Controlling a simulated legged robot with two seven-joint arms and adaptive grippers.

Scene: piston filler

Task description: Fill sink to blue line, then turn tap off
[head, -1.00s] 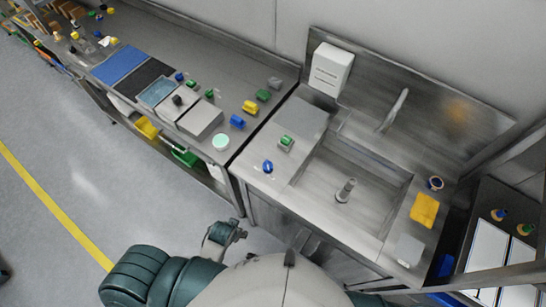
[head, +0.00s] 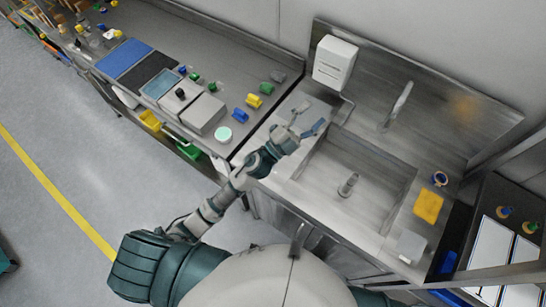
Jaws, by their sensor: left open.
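The steel sink (head: 372,205) stands right of centre, with a grey upright pipe-like piece (head: 348,185) on its floor. I cannot make out water or a blue line in it. The tap spout (head: 398,105) rises at the sink's back edge, and I see no running stream. My left gripper (head: 308,118) is open and empty, above the counter to the left of the basin, below the white dispenser. My left forearm and hand cover the part of the deck where the blue and green items were. My right gripper is not in view.
A white dispenser (head: 334,62) hangs on the back panel. A yellow sponge-like block (head: 428,206), a grey block (head: 410,246) and a blue round item (head: 439,179) sit on the right deck. The left counter (head: 215,60) carries several small coloured items and trays.

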